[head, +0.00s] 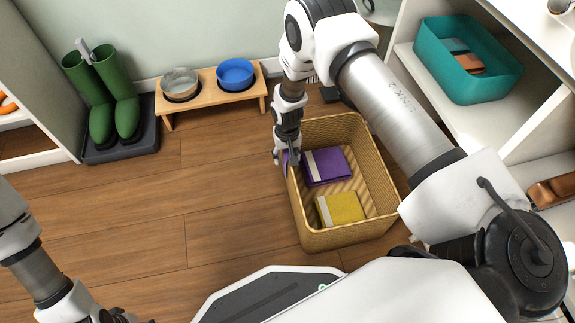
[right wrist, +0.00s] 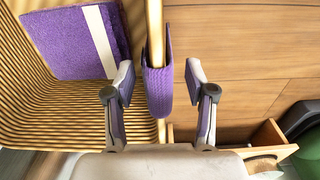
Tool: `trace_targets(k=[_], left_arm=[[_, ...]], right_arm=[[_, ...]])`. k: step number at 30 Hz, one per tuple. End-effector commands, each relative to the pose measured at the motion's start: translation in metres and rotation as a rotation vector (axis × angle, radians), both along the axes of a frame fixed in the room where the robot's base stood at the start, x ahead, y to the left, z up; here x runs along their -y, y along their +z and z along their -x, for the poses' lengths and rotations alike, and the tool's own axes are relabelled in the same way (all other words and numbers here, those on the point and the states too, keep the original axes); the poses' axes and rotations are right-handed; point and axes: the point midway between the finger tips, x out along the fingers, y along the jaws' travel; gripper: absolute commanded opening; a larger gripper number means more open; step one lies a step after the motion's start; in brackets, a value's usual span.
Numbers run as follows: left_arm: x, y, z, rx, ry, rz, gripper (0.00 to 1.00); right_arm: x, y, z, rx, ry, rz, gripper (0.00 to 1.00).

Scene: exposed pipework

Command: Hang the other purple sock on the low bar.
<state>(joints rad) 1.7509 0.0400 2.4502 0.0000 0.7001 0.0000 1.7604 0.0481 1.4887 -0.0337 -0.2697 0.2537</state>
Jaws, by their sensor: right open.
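A folded purple cloth piece with a white stripe (head: 327,166) lies flat inside the wicker basket (head: 300,222); it also shows in the right wrist view (right wrist: 75,45). A second purple piece, the sock (right wrist: 158,92), hangs folded over the basket's rim. My right gripper (head: 289,160) is at the basket's left wall. In the right wrist view, its open fingers (right wrist: 159,75) stand on either side of the hanging sock, with gaps on both sides. My left gripper (head: 112,317) is at the bottom left edge, partly cut off. I cannot make out a low bar.
A yellow folded cloth (head: 341,208) lies in the basket. A wooden bowl stand (head: 212,92) and green boots (head: 103,95) on a dark tray stand by the wall. A white shelf with a teal bin (head: 455,80) is at right. The floor left of the basket is clear.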

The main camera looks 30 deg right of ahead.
Motion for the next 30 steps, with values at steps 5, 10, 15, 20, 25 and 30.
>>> trace_targets(k=[5,10,15,20,25,30], left_arm=[[-0.001,-0.026,-0.001,0.002,0.005,-0.001,0.54],[-0.001,-0.023,-0.001,0.003,0.005,-0.001,0.54],[-0.001,-0.023,-0.001,0.003,0.005,-0.001,0.54],[-0.001,-0.023,-0.001,0.003,0.005,-0.001,0.54],[-0.001,-0.023,-0.001,0.003,0.005,-0.001,0.54],[0.000,-0.018,-0.001,0.002,0.005,0.000,0.54]], right_arm=[[0.000,-0.036,0.002,-0.001,0.000,0.001,0.55],[0.000,-0.034,0.002,0.000,0.000,0.000,0.55],[0.000,-0.034,0.002,-0.001,0.000,0.001,0.09],[0.000,-0.034,0.002,-0.001,0.000,0.001,0.00],[0.000,-0.034,0.002,-0.001,0.000,0.001,0.00],[0.000,-0.026,0.002,-0.001,0.000,0.000,0.00]])
